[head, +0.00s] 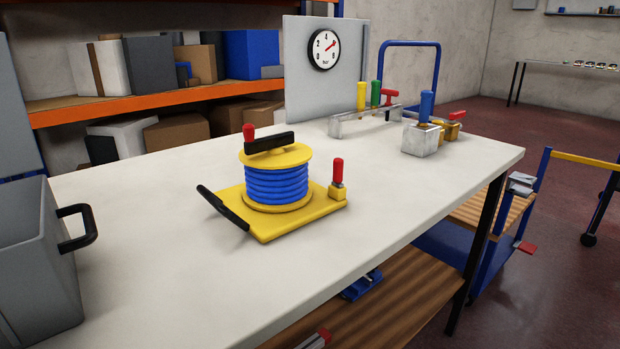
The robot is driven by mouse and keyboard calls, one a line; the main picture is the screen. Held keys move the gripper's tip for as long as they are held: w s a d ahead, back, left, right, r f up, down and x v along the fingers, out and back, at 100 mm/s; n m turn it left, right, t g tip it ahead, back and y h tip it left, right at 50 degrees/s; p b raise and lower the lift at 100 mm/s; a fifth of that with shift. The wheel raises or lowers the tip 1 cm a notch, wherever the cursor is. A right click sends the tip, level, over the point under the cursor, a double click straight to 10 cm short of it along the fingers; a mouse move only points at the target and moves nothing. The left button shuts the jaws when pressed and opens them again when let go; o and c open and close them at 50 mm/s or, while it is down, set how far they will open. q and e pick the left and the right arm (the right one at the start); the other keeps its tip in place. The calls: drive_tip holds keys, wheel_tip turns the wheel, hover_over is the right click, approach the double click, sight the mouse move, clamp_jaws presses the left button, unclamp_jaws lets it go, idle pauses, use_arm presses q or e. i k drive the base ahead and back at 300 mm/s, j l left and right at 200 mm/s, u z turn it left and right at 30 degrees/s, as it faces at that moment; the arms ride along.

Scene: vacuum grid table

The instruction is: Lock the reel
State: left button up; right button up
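The reel (276,186) stands upright on the white table. It has yellow flanges and is wound with blue hose or cable. A black crank arm (270,143) with a red knob (249,131) lies across its top. The reel sits on a yellow base plate (262,232) with a black handle (223,207) at its left. A red-handled lever or pin (338,171) stands upright in a small yellow block (338,191) at the base's right corner. Neither of my grippers is in view.
A grey bin (40,270) with a black handle stands at the table's left. A gauge panel (300,80), a rack with coloured handles (362,119) and a metal block with a blue handle (421,138) stand at the back. The table (400,220) is clear around the reel.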

sight(338, 161)
drive_tip(key=k+j+z, duration=0.1)
drive_tip(key=k+z, duration=0.5)
drive_tip(key=k, duration=0.25)
